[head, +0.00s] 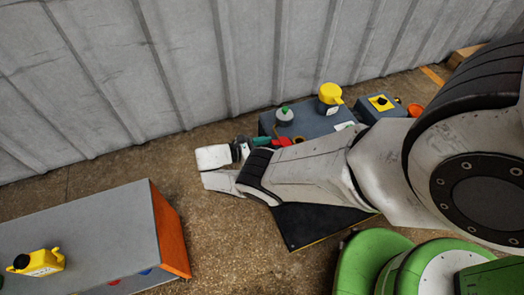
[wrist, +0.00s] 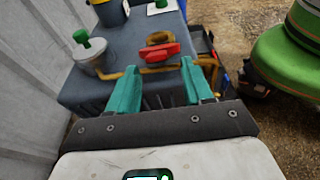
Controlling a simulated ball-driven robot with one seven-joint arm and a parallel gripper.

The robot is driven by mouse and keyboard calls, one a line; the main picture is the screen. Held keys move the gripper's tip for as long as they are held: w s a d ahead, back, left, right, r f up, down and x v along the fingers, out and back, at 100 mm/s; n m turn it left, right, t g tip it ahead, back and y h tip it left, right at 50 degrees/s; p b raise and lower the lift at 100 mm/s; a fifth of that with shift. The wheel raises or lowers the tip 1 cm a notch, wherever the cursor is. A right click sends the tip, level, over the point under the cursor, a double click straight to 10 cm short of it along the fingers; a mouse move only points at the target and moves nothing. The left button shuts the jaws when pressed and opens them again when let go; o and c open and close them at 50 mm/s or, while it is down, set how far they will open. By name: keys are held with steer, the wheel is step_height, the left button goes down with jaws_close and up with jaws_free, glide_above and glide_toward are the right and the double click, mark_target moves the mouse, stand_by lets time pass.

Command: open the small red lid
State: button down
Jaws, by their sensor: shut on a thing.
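The small red lid (wrist: 158,52) is in the upper middle of the wrist view, beside a brass-coloured ring (wrist: 160,37) on the dark grey-blue box (wrist: 72,90). My gripper (wrist: 160,66) has two teal fingers, with their tips at either side of the lid; it is shut on the lid. The exact contact is hard to see. In the head view a bit of the red lid (head: 284,141) shows by my gripper (head: 266,141), and my arm hides much of the box (head: 266,124). I cannot tell how far the lid is raised.
A grey pot with a green knob (head: 285,114) and a yellow-topped canister (head: 330,97) stand on the box. A brass-coloured pipe (wrist: 112,73) runs near the fingers. A control box (head: 379,104) is to the right. A grey table (head: 90,225) holds a yellow jug (head: 38,263). A corrugated wall stands behind.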

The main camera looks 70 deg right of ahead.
steer(key=shift+s+f+b, duration=0.15)
steer(key=shift+f+b, duration=0.4)
steer(key=shift+b, duration=0.05)
steer(key=shift+g+h, duration=0.3)
steer(key=shift+c, duration=2.2)
jaws_free()
steer(key=shift+r, duration=0.15)
steer(key=b+v, duration=0.3)
steer(key=v, duration=0.8)
steer(key=shift+d, duration=0.1)
